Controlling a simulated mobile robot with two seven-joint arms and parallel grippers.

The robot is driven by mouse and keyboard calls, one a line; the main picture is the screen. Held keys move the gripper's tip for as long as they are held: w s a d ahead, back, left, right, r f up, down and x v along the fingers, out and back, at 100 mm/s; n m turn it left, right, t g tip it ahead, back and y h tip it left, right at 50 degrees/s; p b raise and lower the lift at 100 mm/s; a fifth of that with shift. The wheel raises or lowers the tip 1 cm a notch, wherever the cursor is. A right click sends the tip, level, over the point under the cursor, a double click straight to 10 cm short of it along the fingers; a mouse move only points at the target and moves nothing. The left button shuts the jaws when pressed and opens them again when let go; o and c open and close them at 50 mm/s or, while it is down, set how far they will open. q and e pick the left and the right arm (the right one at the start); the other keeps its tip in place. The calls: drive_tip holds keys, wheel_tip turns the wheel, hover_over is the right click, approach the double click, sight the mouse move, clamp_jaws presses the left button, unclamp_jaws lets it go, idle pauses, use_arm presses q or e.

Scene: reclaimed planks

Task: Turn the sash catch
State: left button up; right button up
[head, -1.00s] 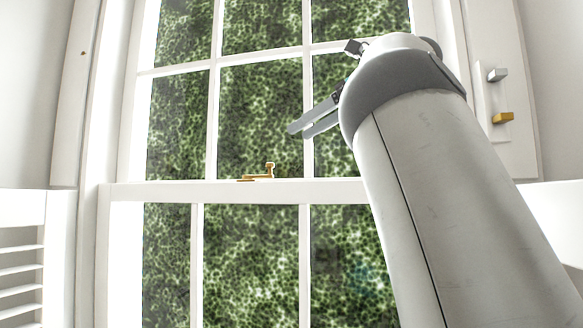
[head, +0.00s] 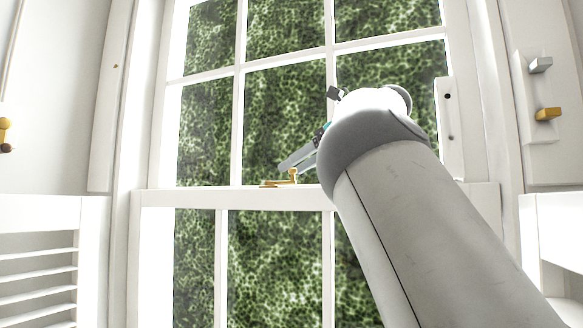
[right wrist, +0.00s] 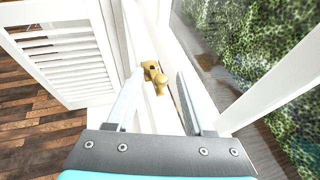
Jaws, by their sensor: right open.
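The brass sash catch (head: 281,182) sits on the meeting rail of the white sash window, with a small knob standing up at its right end. My right gripper (head: 284,165) is just above the catch in the head view, its arm coming in from the right. In the right wrist view the catch (right wrist: 155,76) shows ahead, between the lines of the two parted fingers (right wrist: 160,76). The gripper is open and holds nothing; I cannot tell how far the tips are from the catch. My left gripper is not in view.
White louvred shutters (head: 40,218) stand at the lower left. A brass knob (head: 5,134) shows at the left edge. Glass panes lie close behind the rail.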

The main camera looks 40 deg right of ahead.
drive_tip(key=shift+x, duration=1.1)
clamp_jaws()
